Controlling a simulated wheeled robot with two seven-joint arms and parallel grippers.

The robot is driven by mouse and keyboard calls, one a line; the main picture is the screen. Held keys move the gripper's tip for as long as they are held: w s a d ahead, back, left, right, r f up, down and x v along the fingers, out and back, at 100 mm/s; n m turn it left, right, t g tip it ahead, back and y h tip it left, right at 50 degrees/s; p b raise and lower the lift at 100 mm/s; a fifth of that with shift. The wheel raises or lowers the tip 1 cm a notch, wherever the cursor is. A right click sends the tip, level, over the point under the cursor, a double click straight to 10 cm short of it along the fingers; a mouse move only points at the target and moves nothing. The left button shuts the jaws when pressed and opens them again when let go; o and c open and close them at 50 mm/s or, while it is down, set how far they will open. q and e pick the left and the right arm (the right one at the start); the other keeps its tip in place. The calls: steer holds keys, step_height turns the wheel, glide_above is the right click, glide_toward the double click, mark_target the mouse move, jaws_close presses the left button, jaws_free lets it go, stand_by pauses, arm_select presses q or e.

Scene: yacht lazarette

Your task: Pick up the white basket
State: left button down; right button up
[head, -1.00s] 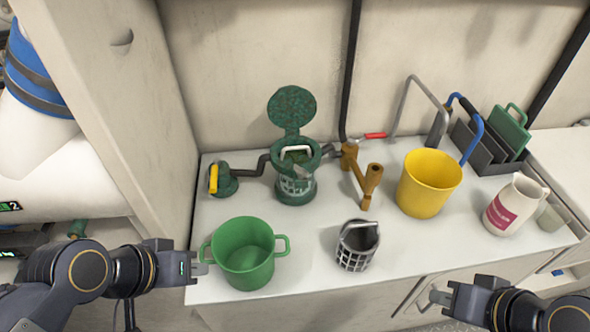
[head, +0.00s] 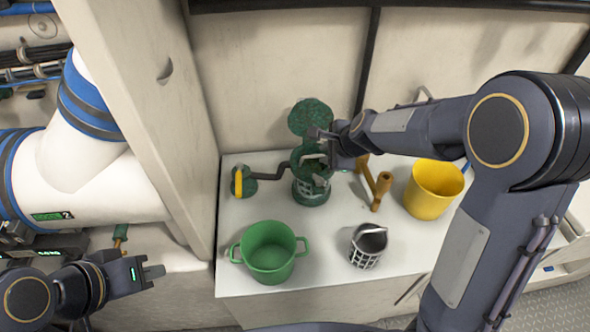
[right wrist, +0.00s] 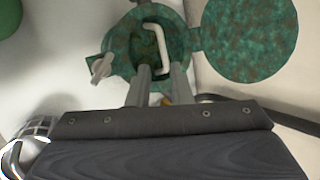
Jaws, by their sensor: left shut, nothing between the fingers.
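The white basket sits inside the green strainer housing (head: 311,196), whose round lid stands open behind it. In the right wrist view its white bent handle (right wrist: 158,42) rises from the strainer's mouth, and pale lattice shows through the housing in the head view. My right gripper (head: 318,150) is over the strainer, pointing down; in the right wrist view its two fingers (right wrist: 161,72) are apart, with the handle's near end close to the gap. Contact cannot be told. My left gripper (head: 154,272) is shut and empty, left of the counter.
A green two-handled pot (head: 268,252) and a grey lattice basket (head: 366,247) stand at the counter's front. A yellow bucket (head: 433,190) and a brown valve piece (head: 378,190) are to the right. A yellow-handled lever (head: 239,182) lies left.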

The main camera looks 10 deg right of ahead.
mark_target(314, 156)
steer(key=b+x, duration=0.1)
steer(key=x, duration=0.7)
steer(key=shift+w+b, duration=0.35)
jaws_close()
steer(key=shift+a, duration=0.1)
